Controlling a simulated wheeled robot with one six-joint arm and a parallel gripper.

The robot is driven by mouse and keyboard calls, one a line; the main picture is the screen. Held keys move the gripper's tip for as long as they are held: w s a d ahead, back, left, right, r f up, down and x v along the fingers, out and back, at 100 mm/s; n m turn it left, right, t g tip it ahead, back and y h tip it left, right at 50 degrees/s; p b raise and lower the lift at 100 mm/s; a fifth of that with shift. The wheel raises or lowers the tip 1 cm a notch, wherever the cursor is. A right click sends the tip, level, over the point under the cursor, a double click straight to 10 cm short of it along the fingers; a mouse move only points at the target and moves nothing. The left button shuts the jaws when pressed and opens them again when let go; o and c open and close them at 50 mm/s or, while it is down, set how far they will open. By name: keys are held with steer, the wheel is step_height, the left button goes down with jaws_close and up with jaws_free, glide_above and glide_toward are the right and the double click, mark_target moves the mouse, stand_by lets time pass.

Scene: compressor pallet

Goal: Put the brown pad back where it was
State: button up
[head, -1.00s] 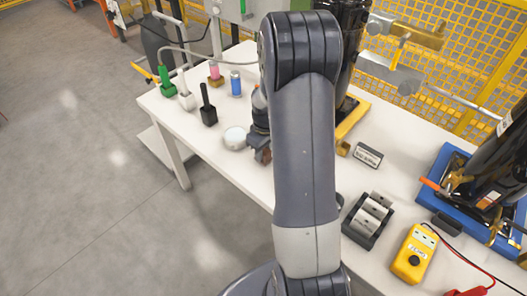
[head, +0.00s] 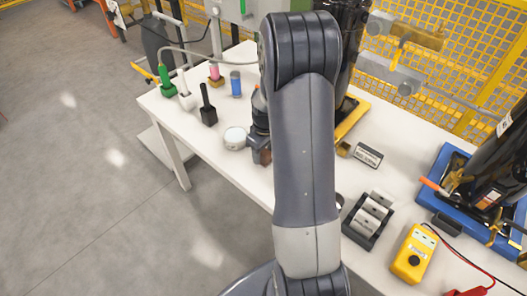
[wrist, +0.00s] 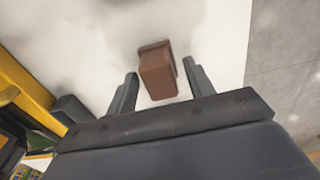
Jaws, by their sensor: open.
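The brown pad (wrist: 158,75) is a small brown block with a wider end, seen in the wrist view against the white table. My gripper (wrist: 160,69) is open, with one finger on each side of the pad and a visible gap on both sides. In the head view the pad (head: 262,156) shows at the table's near edge, just left of my arm and below my gripper (head: 260,128). My arm hides part of the gripper there. Whether the pad rests fully on the table is hard to tell.
A white round puck (head: 235,138), a black-handled block (head: 208,112), and white (head: 187,100) and green (head: 167,86) ones stand left on the white table (head: 222,160). A blue can (head: 236,84) is behind. A black rack (head: 368,220) and yellow meter (head: 413,253) are right.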

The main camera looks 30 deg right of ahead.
mark_target(265, 152)
step_height(265, 152, up, 12)
steer(key=shift+s+p, duration=0.25)
steer(key=shift+p, duration=0.05)
steer(key=shift+d, duration=0.1)
